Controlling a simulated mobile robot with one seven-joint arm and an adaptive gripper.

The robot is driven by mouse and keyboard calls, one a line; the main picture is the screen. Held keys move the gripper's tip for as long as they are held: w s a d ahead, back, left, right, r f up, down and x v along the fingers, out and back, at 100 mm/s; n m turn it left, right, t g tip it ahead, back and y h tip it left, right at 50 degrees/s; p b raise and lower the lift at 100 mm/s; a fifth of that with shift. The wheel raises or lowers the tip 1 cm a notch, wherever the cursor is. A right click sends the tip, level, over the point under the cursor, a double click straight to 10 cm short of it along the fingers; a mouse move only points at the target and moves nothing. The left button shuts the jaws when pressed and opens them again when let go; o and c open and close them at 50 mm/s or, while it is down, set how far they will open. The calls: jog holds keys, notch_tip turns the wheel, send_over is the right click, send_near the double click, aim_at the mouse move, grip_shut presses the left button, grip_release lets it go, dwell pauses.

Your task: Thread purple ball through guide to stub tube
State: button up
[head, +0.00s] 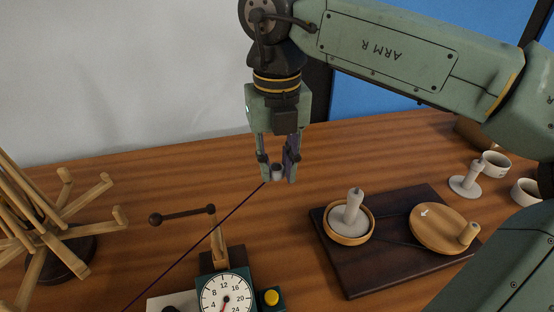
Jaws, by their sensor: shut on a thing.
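My gripper (277,174) hangs above the middle of the table, fingers pointing down. It is shut on a small grey piece (277,170), mostly hidden between the fingertips. A thin dark purple strand (165,273) runs from the lower left edge up to the fingertips. The purple ball itself is not in view.
A dark board (362,279) carries a round wooden holder (345,237) with a pale spindle and a wooden disc (437,229) with a knob. A dial counter (226,295) stands in front, a wooden swift (38,271) at left. White cups (495,166) stand at right.

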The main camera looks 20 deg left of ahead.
jog(key=shift+f+b, duration=1.2)
jog(key=shift+f, duration=0.75)
jog(key=p, duration=0.2)
send_near(358, 189)
jog(key=shift+s+a+f, duration=0.1)
jog(key=shift+f, duration=2.5)
jog(key=shift+d+f, duration=0.2)
jog(key=shift+f+b, duration=0.9)
jog(key=shift+f, duration=0.15)
jog(key=o, duration=0.8)
jog(key=shift+c, duration=0.2)
